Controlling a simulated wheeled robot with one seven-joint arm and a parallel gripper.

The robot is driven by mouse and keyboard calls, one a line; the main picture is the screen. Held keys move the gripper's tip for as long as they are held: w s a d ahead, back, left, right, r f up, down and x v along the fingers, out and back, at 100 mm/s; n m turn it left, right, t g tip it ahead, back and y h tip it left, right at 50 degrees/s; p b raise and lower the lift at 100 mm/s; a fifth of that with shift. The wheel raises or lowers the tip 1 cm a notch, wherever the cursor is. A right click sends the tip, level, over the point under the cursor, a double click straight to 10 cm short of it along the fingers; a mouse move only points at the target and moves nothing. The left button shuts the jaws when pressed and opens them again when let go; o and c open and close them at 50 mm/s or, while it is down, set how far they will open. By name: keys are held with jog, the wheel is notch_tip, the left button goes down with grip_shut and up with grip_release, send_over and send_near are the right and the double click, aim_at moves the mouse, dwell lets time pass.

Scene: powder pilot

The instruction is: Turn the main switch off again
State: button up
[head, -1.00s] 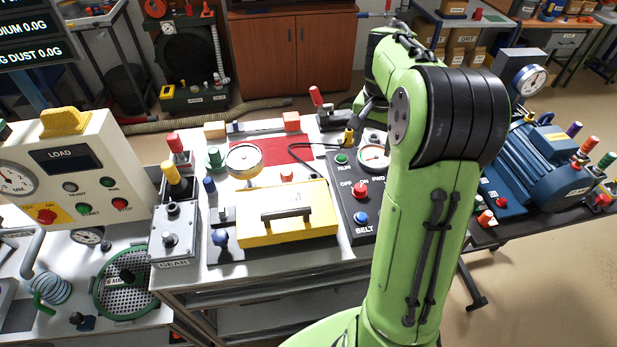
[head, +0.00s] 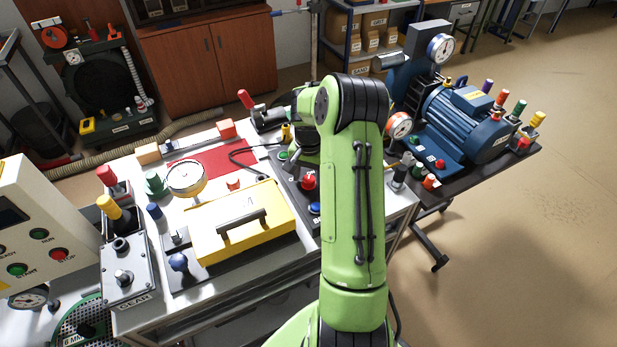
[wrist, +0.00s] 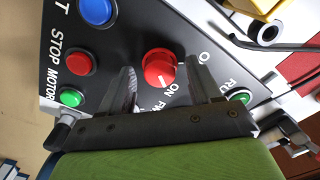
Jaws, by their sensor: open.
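The main switch is a red round knob (wrist: 158,68) on the dark control panel (wrist: 118,45), with ON and partly hidden lettering beside it. A pale mark on the knob points toward the ON lettering. The knob also shows in the head view (head: 308,182), just left of my arm. My gripper (wrist: 161,66) is open, with one finger on either side of the knob in the wrist view. I cannot tell whether the fingers touch it. In the head view my arm hides the fingers.
A blue button (wrist: 97,11), a red STOP button (wrist: 79,62) and green buttons (wrist: 71,97) sit close by on the panel. A yellow case (head: 245,222) lies left of it. A blue motor unit (head: 460,120) stands to the right.

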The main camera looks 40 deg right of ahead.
jog(key=shift+f, duration=0.3)
jog(key=shift+c, duration=0.4)
jog(key=c, duration=0.9)
jog(key=shift+c, duration=0.2)
